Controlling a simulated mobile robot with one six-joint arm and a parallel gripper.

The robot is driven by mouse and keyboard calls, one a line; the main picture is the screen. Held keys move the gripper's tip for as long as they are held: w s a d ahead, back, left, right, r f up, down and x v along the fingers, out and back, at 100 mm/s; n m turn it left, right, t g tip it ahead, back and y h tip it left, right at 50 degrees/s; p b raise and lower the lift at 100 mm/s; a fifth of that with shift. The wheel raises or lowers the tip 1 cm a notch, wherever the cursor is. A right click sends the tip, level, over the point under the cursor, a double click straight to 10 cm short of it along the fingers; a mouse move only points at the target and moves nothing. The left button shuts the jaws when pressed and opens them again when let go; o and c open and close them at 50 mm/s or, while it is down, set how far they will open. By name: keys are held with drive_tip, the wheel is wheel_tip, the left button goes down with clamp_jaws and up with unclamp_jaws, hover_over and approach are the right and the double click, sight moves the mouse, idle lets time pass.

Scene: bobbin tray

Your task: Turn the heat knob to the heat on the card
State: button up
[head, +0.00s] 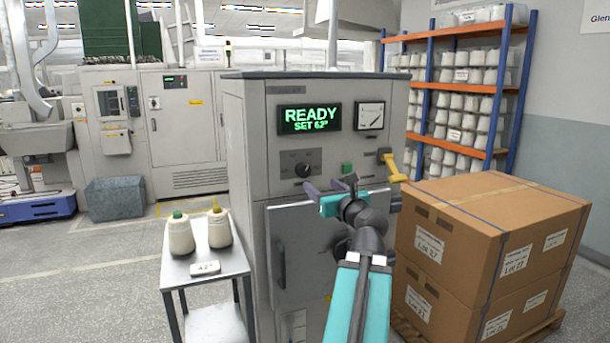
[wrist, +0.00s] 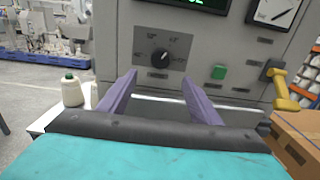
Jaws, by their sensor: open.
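The heat knob (head: 303,170) is a round black dial on a dark panel on the grey machine's front. In the wrist view the knob (wrist: 160,58) shows just beyond and between my fingertips, with small marks around it that I cannot read. My gripper (head: 331,186) is open and empty, in front of the machine and a little below and right of the knob; its purple fingers (wrist: 158,79) do not appear to touch it. The card (head: 205,268) lies on the small side table and seems to read 42. The display (head: 310,119) reads READY, SET 62°.
A green button (head: 346,168) and a yellow lever (head: 393,167) are right of the knob. Two thread cones (head: 180,234) stand on the side table (head: 232,262). Stacked cartons (head: 465,225) stand close on the right. Open floor lies at the left.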

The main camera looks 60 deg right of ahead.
sight(305, 173)
drive_tip(key=shift+w+d+p, duration=0.1)
drive_tip(key=shift+w+p, duration=0.1)
drive_tip(key=shift+p, duration=0.2)
drive_tip(key=p+x, duration=0.2)
drive_tip(key=p, duration=0.3)
drive_tip(key=shift+w+d+r, duration=0.15)
drive_tip(key=shift+w+d, duration=0.05)
drive_tip(key=shift+w, duration=0.05)
drive_tip(key=w+p, duration=0.1)
drive_tip(key=p, duration=0.3)
drive_tip(key=shift+d, duration=0.35)
drive_tip(key=w+p, duration=0.1)
drive_tip(key=p, duration=0.5)
drive_tip(key=shift+d, duration=0.35)
drive_tip(key=shift+f+p+x, duration=0.2)
drive_tip(key=shift+p+x, duration=1)
drive_tip(key=shift+x, duration=2.95)
